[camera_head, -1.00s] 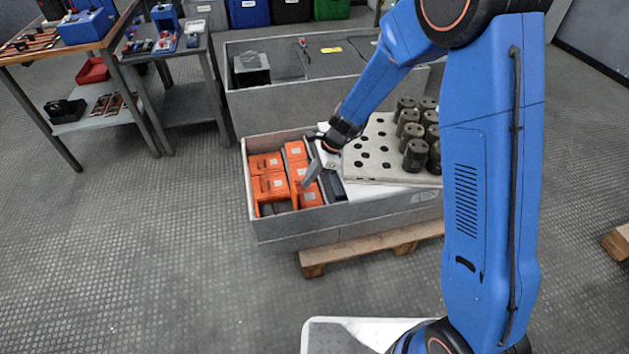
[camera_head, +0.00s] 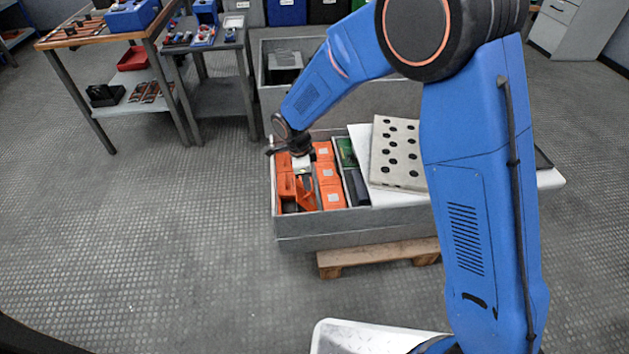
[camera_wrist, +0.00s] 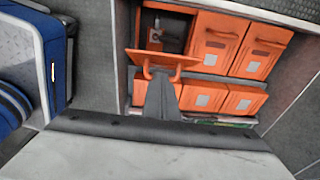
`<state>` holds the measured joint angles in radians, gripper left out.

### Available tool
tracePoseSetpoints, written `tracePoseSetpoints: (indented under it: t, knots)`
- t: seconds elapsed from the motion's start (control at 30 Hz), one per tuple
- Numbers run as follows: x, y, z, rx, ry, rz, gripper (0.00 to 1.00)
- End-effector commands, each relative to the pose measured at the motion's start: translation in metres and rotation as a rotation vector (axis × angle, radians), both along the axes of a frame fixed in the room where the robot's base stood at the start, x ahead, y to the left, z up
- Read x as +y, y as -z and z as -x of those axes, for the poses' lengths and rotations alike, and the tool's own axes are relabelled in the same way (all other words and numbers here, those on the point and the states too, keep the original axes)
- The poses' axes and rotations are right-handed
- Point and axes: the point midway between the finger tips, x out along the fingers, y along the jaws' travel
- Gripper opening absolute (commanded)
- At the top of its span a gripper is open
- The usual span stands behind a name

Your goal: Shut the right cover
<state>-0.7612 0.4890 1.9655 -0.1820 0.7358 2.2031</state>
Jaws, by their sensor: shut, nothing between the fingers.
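An orange cover (camera_wrist: 160,59) with a loop handle stands raised beside an open compartment (camera_wrist: 165,32) in the wrist view. In the head view the raised cover (camera_head: 306,193) is at the near left of the grey bin. My gripper (camera_wrist: 162,84) is shut and empty, with its tips at the cover's handle; I cannot tell whether they touch. In the head view my gripper (camera_head: 304,179) points down over the bin, just beyond the raised cover. Several other orange covers (camera_wrist: 215,45) lie shut around it.
The grey bin (camera_head: 350,230) stands on a wooden pallet (camera_head: 375,258). A perforated plate (camera_head: 397,150) is to the right of the covers, partly behind my arm. Workbenches (camera_head: 105,38) stand at the back left. The floor at left is clear.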

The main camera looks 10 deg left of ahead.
Motion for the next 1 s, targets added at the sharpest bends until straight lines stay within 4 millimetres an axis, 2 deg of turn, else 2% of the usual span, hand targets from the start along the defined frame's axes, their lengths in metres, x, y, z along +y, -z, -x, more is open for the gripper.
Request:
tracePoseSetpoints:
  t: [0.13, 0.6, 1.0]
  knots:
    - [0.014, 0.005, 0.005, -0.023, -0.004, 0.087, 0.00]
    - [0.059, 0.032, 0.018, -0.021, 0.000, 0.081, 0.00]
    - [0.081, 0.057, 0.024, -0.021, 0.001, 0.079, 0.00]
